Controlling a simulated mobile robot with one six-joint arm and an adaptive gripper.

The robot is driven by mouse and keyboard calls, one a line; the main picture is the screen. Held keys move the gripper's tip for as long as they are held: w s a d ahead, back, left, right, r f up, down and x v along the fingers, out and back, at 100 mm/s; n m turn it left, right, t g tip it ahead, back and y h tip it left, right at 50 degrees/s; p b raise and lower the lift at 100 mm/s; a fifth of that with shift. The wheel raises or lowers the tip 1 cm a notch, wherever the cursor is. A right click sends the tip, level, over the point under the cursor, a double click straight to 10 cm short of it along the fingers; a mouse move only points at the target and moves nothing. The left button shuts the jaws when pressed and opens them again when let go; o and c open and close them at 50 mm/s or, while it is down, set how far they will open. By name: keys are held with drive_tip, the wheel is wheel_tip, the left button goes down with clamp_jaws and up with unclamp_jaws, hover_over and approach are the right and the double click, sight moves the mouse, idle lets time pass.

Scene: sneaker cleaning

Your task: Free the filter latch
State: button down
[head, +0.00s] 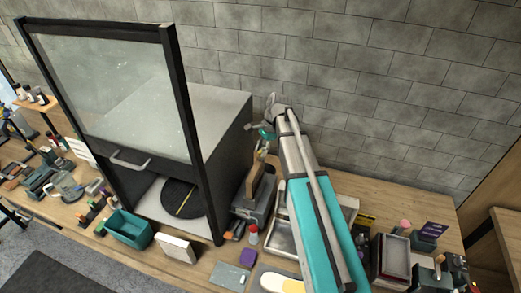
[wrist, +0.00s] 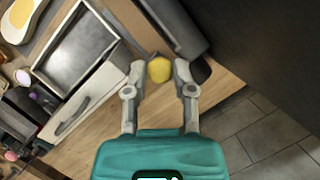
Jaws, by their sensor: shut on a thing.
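In the wrist view my gripper (wrist: 160,69) has its two fingers on either side of a small round yellow knob (wrist: 159,69) and is shut on it. I cannot tell for sure whether this knob is the filter latch, as no other latch shows clearly. In the head view my gripper (head: 266,131) is up beside the right side of a dark-framed cabinet (head: 222,125) with a glass front panel (head: 108,95). My arm comes from the lower right and hides part of the bench. The knob cannot be made out in the head view.
A metal tray (wrist: 78,48) and a dark grey box (wrist: 172,22) lie near my gripper in the wrist view. On the bench in the head view are a teal bin (head: 128,229), a white box (head: 176,248) and a purple block (head: 248,257). A tiled wall (head: 390,85) stands behind.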

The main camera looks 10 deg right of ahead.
drive_tip(key=shift+w+d+n+g+h, duration=0.4)
drive_tip(key=shift+d+n+h, duration=0.5)
drive_tip(key=shift+n, duration=1.85)
drive_tip(key=shift+w+d+n+g+h, duration=0.4)
drive_tip(key=shift+d+n+h, duration=0.45)
drive_tip(key=shift+n, duration=1.95)
drive_tip(key=shift+w+d+n+g+h, duration=0.35)
drive_tip(key=shift+d+n+h, duration=0.5)
drive_tip(key=shift+n, duration=1.9)
drive_tip(key=shift+a, duration=0.1)
drive_tip(key=shift+c, duration=2.3)
unclamp_jaws()
drive_tip(key=shift+s+m+g, duration=0.2)
drive_tip(key=shift+m+g, duration=0.05)
drive_tip(key=shift+m, duration=0.15)
